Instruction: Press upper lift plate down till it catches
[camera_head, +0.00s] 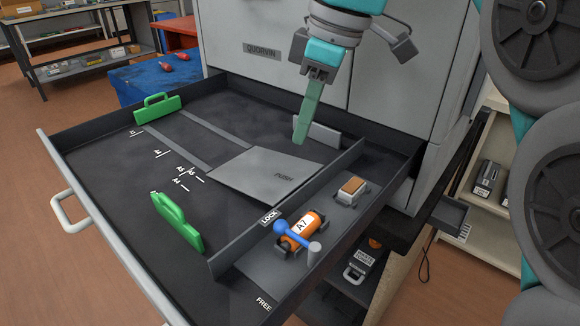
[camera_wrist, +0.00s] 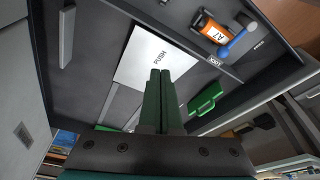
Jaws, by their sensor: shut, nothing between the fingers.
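The lift plate (camera_head: 250,178) is a flat grey plate marked PUSH in the open paper drawer. It also shows, pale, in the wrist view (camera_wrist: 138,62). I cannot tell how far it is tilted. My gripper (camera_head: 299,141) has green fingers, shut together with nothing between them. It points down above the plate's far side in the head view, and appears apart from it. In the wrist view the fingertips (camera_wrist: 160,72) overlap the plate's edge near the word PUSH.
Two green paper guides (camera_head: 157,107) (camera_head: 178,222) stand in the drawer, with a grey stop (camera_head: 317,133) behind the plate. A side compartment holds an orange A7 cartridge (camera_head: 301,230) and a blue lever (camera_head: 292,233) between LOCK and FREE labels. The cabinet (camera_head: 265,70) rises behind.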

